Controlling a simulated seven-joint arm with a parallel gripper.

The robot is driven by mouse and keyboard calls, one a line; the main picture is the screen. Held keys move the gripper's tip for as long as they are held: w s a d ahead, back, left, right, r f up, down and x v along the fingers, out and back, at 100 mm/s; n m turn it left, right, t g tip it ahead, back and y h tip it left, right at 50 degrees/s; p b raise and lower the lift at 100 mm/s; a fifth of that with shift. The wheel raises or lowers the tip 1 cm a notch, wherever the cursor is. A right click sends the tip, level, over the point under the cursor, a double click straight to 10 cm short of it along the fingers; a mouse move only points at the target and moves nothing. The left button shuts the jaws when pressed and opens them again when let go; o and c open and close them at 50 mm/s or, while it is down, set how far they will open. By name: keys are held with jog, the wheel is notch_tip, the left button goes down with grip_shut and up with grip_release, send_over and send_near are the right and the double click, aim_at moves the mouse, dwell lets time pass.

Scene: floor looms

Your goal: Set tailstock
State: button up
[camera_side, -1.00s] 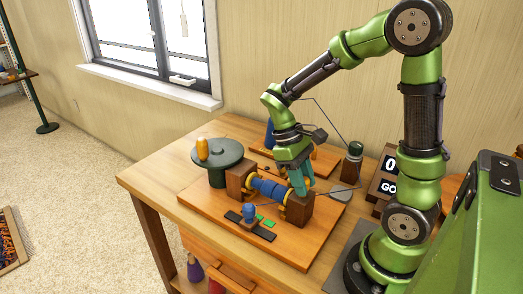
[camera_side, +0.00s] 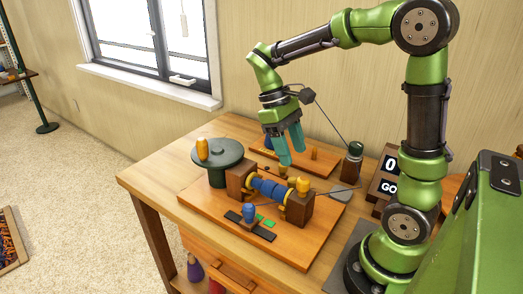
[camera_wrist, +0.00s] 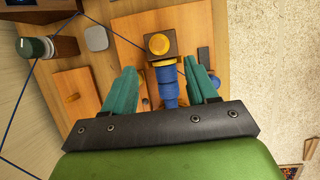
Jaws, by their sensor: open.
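A blue wound spool (camera_side: 268,188) with yellow end flanges lies between two brown wooden blocks on the orange board. The right block (camera_side: 299,208) carries a yellow knob (camera_side: 303,184) on top; in the wrist view the knob (camera_wrist: 159,44) shows from above, on its block beyond the blue spool (camera_wrist: 167,88). My gripper (camera_side: 287,159) hangs above and behind the spool, clear of both blocks. Its teal fingers are apart and empty, and in the wrist view the gripper (camera_wrist: 160,68) has the spool between its fingers in the picture, lower down.
A dark green round stand (camera_side: 218,155) with an orange peg is left of the board. A blue-knobbed slider (camera_side: 249,212) sits in front of the spool. Behind are a second board (camera_side: 325,163), a green-capped jar (camera_side: 353,162) and a sign (camera_side: 386,185).

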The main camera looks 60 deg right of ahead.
jog(key=v, duration=0.8)
jog(key=shift+w+r, duration=0.15)
jog(key=shift+r, duration=0.05)
jog(key=s+a+f+m+t+y, duration=0.2)
jog(key=s+a+t, duration=0.5)
jog(key=t, duration=0.4)
jog(key=shift+a+f+m+t, duration=0.3)
jog(key=shift+a+f+m, duration=0.35)
jog(key=shift+m, duration=0.35)
